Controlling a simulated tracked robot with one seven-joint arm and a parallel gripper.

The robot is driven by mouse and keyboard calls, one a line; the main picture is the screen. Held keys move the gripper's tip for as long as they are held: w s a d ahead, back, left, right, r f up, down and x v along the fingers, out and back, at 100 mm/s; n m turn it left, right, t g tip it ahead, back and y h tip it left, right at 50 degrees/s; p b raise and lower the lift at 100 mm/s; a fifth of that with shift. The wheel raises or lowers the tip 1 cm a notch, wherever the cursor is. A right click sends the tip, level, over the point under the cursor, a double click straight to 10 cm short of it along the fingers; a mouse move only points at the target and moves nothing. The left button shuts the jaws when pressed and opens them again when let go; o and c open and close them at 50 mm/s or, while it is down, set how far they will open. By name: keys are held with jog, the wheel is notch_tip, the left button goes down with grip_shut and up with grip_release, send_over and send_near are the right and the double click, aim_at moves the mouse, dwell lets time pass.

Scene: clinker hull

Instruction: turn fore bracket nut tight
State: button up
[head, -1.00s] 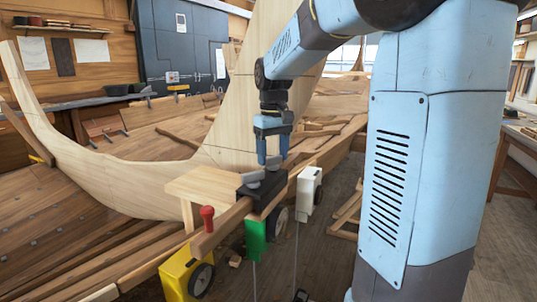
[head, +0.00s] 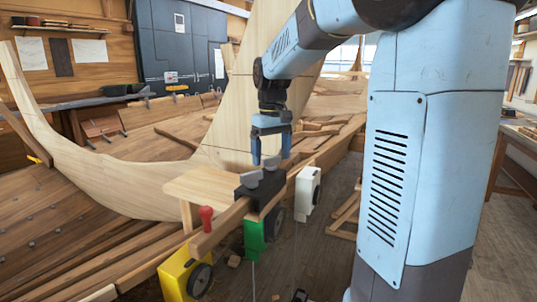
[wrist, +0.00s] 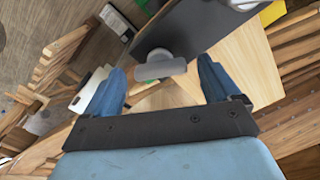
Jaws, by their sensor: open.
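A black bracket (head: 258,193) sits on the wooden rail, above a green block, with two grey bar-shaped nuts on top. One nut (head: 270,164) is under my gripper (head: 272,160); the other nut (head: 249,179) is nearer the light wooden board. I cannot tell by sight which is the fore one. In the wrist view, a grey T-shaped nut (wrist: 160,66) lies between and beyond my gripper's (wrist: 160,82) two blue fingers, which stand apart and empty. The bracket (wrist: 195,25) shows there as a dark plate, with a second nut (wrist: 240,3) cut off at the top edge.
Along the rail are a yellow block (head: 182,275), a green block (head: 256,238) and a white block (head: 306,192). A red-handled tool (head: 207,216) stands near the pale wooden board (head: 205,186). The tall pale hull stem (head: 240,110) rises just behind my gripper.

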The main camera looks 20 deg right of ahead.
aim_at(272, 157)
notch_tip(272, 157, up, 14)
jog(key=shift+f, duration=0.2)
jog(key=shift+s, duration=0.1)
dwell(0.6)
jog(key=s+f+m+t, duration=0.1)
jog(key=s+f+t, duration=0.1)
jog(key=s+f, duration=0.5)
jog(key=s+a+f+m+t, duration=0.1)
jog(key=s+f+t, duration=0.2)
jog(key=s+f, duration=0.4)
jog(key=shift+s+f+m+t, duration=0.3)
jog(key=shift+s+f, duration=0.05)
jog(key=shift+s, duration=4.1)
